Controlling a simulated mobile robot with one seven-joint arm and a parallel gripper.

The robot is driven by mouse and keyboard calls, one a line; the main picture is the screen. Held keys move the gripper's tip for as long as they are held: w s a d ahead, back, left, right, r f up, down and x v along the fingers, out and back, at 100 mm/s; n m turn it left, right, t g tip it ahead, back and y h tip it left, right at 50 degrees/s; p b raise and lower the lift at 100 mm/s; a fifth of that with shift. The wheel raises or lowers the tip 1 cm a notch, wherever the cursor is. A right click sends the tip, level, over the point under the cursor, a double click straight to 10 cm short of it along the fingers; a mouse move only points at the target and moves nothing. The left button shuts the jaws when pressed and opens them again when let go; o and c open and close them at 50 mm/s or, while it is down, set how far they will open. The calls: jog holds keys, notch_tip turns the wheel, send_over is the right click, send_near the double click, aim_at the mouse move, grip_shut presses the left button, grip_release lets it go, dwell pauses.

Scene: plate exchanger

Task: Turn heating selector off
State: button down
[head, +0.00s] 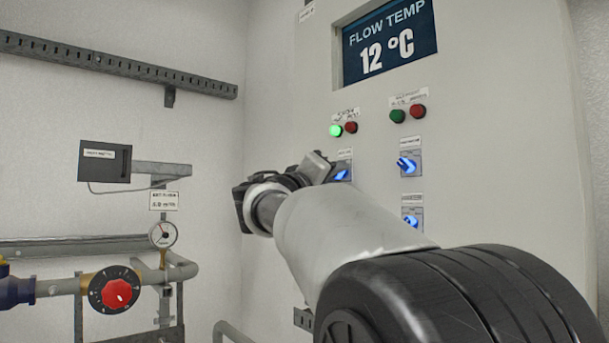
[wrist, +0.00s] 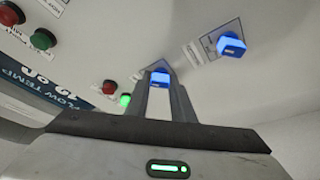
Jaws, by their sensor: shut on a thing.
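A blue selector knob (head: 341,174) on the grey cabinet front sits below a lit green lamp; my gripper and arm partly cover it in the head view. In the wrist view the same knob (wrist: 160,77) shows between the fingertips. My gripper (head: 322,167) is at this knob, shut on it, with one finger on each side. The knob's label is too small to read, so I cannot tell from the text whether it is the heating selector. Its pointer direction is hidden by the fingers.
Two more blue knobs, an upper one (head: 407,165) and a lower one (head: 411,220), sit to the right. Another blue knob (wrist: 231,45) is close by in the wrist view. The display (head: 388,40) reads 12 °C. A red valve knob (head: 117,293) and pipes are at left.

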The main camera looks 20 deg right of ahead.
jog(key=shift+n, duration=0.3)
jog(key=shift+s+r+n+g+y+p, duration=0.1)
jog(key=shift+n+y+p, duration=0.45)
jog(key=shift+n+p, duration=0.75)
jog(key=shift+w+r+n+g+y+p, duration=0.1)
jog(key=shift+n+y+p, duration=0.5)
jog(key=shift+n+p, duration=0.7)
jog(key=shift+s+r+n+g+y+p, duration=0.1)
jog(key=shift+n+y+p, duration=0.65)
jog(key=shift+n, duration=0.95)
jog(key=shift+f, duration=0.1)
jog(key=c, duration=1.5)
grip_release()
jog(key=shift+a, duration=0.1)
